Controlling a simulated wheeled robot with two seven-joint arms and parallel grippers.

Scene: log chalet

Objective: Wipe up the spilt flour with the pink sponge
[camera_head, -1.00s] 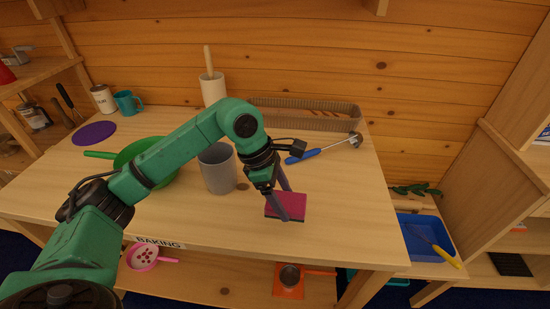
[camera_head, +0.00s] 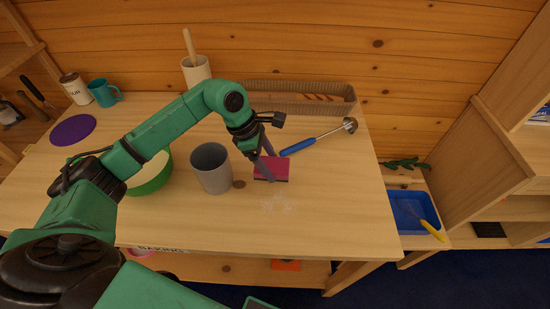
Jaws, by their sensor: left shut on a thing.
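The pink sponge (camera_head: 279,172) with a dark underside is at the middle of the wooden table (camera_head: 340,205). My left gripper (camera_head: 269,172) is shut on it from above, one finger in front and one behind. The spilt flour (camera_head: 278,203) is a faint white patch on the table just in front of the sponge, apart from it. I cannot tell whether the sponge touches the table. My right gripper does not show.
A grey cup (camera_head: 211,168) stands close left of the sponge. A green pan (camera_head: 150,176) is partly behind my arm. A blue-handled ladle (camera_head: 318,138) and a wicker tray (camera_head: 298,99) lie behind. The table's right front is clear.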

